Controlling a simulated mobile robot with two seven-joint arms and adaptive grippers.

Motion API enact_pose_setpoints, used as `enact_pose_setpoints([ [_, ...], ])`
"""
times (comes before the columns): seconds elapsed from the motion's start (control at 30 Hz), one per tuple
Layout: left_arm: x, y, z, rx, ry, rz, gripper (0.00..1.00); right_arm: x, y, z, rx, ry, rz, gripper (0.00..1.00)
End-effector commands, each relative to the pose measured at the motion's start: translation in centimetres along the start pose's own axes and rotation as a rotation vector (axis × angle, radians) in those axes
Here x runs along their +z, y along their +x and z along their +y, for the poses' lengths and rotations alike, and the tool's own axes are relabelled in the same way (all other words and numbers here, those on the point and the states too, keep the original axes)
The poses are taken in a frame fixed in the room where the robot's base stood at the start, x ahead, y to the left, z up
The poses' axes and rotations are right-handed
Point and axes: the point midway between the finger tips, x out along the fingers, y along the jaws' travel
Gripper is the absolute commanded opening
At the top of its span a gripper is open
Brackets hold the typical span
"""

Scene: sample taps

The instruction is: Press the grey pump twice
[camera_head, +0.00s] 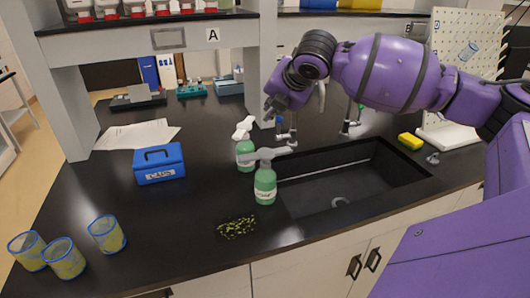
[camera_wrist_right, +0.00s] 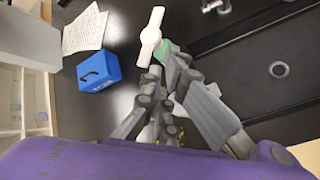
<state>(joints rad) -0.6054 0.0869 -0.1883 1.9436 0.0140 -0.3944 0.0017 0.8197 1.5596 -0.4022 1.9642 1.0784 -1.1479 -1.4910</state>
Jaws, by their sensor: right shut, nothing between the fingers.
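Two green bottles stand on the black counter at the left end of the sink. The nearer bottle (camera_head: 265,187) carries a grey pump (camera_head: 268,154); the bottle behind it (camera_head: 245,155) carries a white pump (camera_head: 243,128). My right gripper (camera_head: 274,108) is shut and empty, raised above the bottles' area and apart from the grey pump in the head view. In the right wrist view the white pump (camera_wrist_right: 150,36) shows beyond my fingers, with a bit of green bottle below it. The fingers hide much of what lies beneath there. My left gripper is not in view.
The black sink (camera_head: 350,180) lies right of the bottles, with taps behind it. A blue box (camera_head: 159,164) and papers (camera_head: 137,134) lie left. Three blue-rimmed cups stand at the front left. A shelf overhangs the back.

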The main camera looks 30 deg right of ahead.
Motion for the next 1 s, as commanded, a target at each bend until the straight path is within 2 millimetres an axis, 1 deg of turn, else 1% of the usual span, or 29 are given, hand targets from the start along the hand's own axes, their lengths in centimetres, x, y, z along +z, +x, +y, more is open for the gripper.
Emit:
enact_pose_setpoints([
  [0.03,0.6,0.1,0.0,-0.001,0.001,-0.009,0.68,-0.5,0.8,-0.6,-0.008,-0.002,0.004,0.00],
  [0.2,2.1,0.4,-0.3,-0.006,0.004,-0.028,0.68,-1.9,2.5,-1.9,-0.010,-0.002,0.007,0.00],
  [0.33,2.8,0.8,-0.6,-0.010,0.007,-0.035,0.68,-2.8,3.9,-2.9,-0.010,-0.002,0.006,0.00],
  [0.4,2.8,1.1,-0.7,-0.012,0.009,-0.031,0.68,-3.3,4.5,-3.3,-0.010,-0.002,0.006,0.00],
  [0.5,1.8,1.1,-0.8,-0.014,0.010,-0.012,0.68,-3.6,4.9,-3.6,-0.004,0.000,0.004,0.00],
  [0.6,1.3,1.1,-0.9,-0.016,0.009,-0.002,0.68,-4.0,5.4,-4.0,-0.003,0.000,0.003,0.00],
  [0.73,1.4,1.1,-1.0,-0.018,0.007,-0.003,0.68,-4.2,5.7,-4.2,-0.002,0.000,0.002,0.00],
  [1.0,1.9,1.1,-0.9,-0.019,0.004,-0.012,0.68,-4.3,5.8,-4.2,-0.001,0.001,0.001,0.00],
])
